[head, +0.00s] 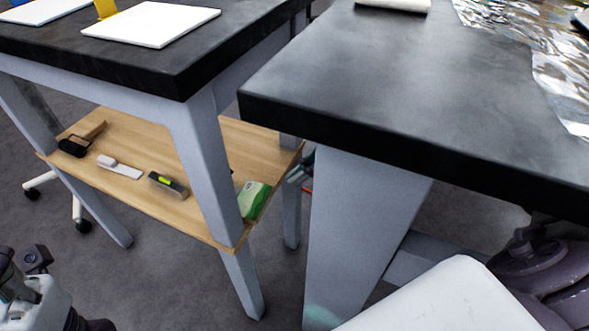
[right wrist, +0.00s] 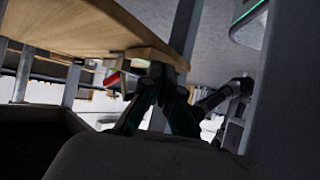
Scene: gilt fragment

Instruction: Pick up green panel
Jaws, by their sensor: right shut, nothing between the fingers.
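A green and white box-like piece (head: 252,198), the only green object of its size here, lies on the wooden shelf near its right front corner, partly behind a table leg. I cannot tell whether it is the green panel. My right gripper (head: 300,172) shows in part behind the grey leg of the right table, to the right of the shelf and apart from the green piece. In the right wrist view its dark fingers (right wrist: 157,78) are together and empty, close to the shelf edge.
The wooden shelf (head: 215,229) also holds a brush, a white tool and a dark block with a yellow-green mark (head: 168,184). Grey legs (head: 365,225) and thick black tabletops (head: 400,90) stand around my right arm. Foil (head: 530,30) lies on the right table.

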